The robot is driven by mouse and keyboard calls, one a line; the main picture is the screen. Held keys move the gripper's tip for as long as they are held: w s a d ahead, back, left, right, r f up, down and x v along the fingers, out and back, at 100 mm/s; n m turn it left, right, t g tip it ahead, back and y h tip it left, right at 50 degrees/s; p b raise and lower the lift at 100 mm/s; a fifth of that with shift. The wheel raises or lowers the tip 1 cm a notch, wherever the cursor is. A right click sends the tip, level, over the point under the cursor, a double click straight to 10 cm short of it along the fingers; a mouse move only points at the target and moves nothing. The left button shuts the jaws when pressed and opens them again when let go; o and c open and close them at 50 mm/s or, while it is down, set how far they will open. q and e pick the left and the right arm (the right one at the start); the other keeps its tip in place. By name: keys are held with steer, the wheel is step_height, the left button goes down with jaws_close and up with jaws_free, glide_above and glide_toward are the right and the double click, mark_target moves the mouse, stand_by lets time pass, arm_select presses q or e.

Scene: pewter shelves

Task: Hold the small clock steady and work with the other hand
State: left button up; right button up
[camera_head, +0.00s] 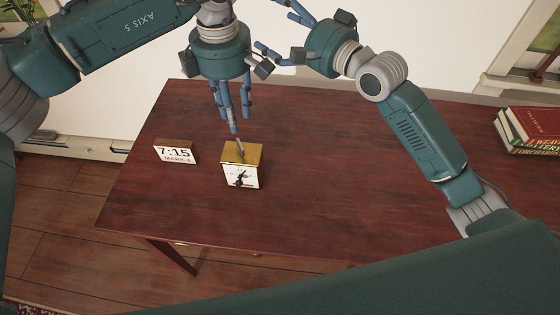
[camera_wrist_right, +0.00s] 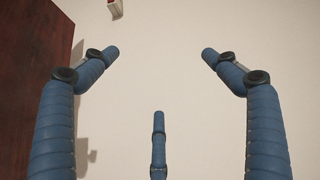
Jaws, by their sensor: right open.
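A small clock (camera_head: 240,180) with a gold top and a white dial stands on the dark red-brown desk (camera_head: 330,190) in the head view. A short grey stem rises from its top. My left gripper (camera_head: 233,120) points down just above and behind the clock, its blue fingers apart and holding nothing. The fingertips appear close to the stem, but I cannot tell the exact gap. My right gripper (camera_head: 275,30) is raised at the top of the head view, fingers spread and empty. Its spread fingers (camera_wrist_right: 160,65) also show in the right wrist view, with a pale wall behind.
A small display (camera_head: 175,153) reading 7:15 stands left of the clock. A stack of books (camera_head: 527,130) lies at the far right of the desk. The desk right of the clock is clear. My right forearm crosses above it.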

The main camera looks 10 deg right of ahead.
step_height(320, 180, down, 11)
steer(key=s+m+g, duration=0.3)
steer(key=m, duration=0.1)
steer(key=m+g+y, duration=0.3)
steer(key=m+g, duration=0.5)
steer(key=m, duration=0.1)
glide_toward(242, 168)
steer(key=w+f, duration=0.1)
steer(key=w+d+f, duration=0.1)
steer(key=f, duration=0.1)
steer(key=shift+f, duration=0.15)
steer(key=shift+a+f, duration=0.1)
steer(key=shift+a, duration=0.2)
steer(key=x, duration=1)
steer(key=shift+w+a, duration=0.1)
steer(key=shift+a, duration=0.1)
steer(key=c, duration=1.7)
